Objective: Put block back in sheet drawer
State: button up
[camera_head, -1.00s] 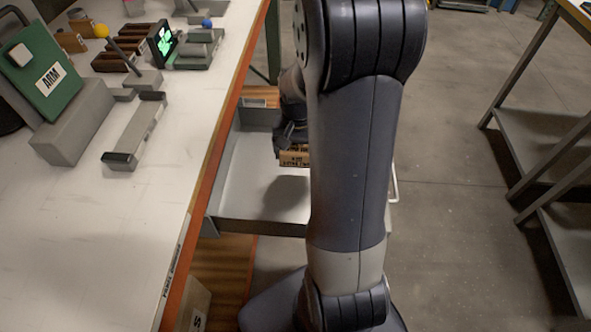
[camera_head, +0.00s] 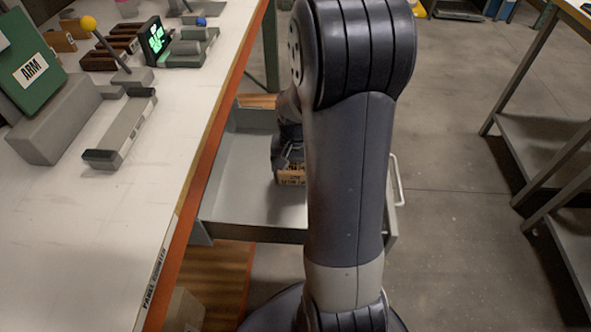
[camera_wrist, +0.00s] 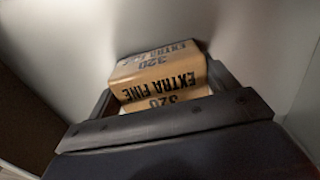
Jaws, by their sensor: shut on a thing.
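The block (camera_head: 291,176) is a tan piece with dark printing. In the wrist view the block (camera_wrist: 162,76) reads "320 EXTRA FINE" and sits between the fingers of my gripper (camera_wrist: 160,90), which is shut on it. In the head view my gripper (camera_head: 288,160) points down inside the open grey sheet drawer (camera_head: 232,190), with the block low over or on its floor. I cannot tell whether the block touches the floor. My arm hides the right part of the drawer.
The drawer's handle (camera_head: 398,180) shows at the right. The white bench top (camera_head: 130,195) with its orange edge runs along the left, carrying a green ABM device (camera_head: 30,65) and several tools. A grey shelf unit (camera_head: 560,150) stands at far right; the floor between is clear.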

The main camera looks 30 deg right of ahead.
aim_at(296, 167)
jog(key=o, duration=0.9)
jog(key=shift+f, duration=0.1)
notch_tip(296, 167, up, 12)
jog(key=p, duration=1)
jog(key=shift+r, duration=0.2)
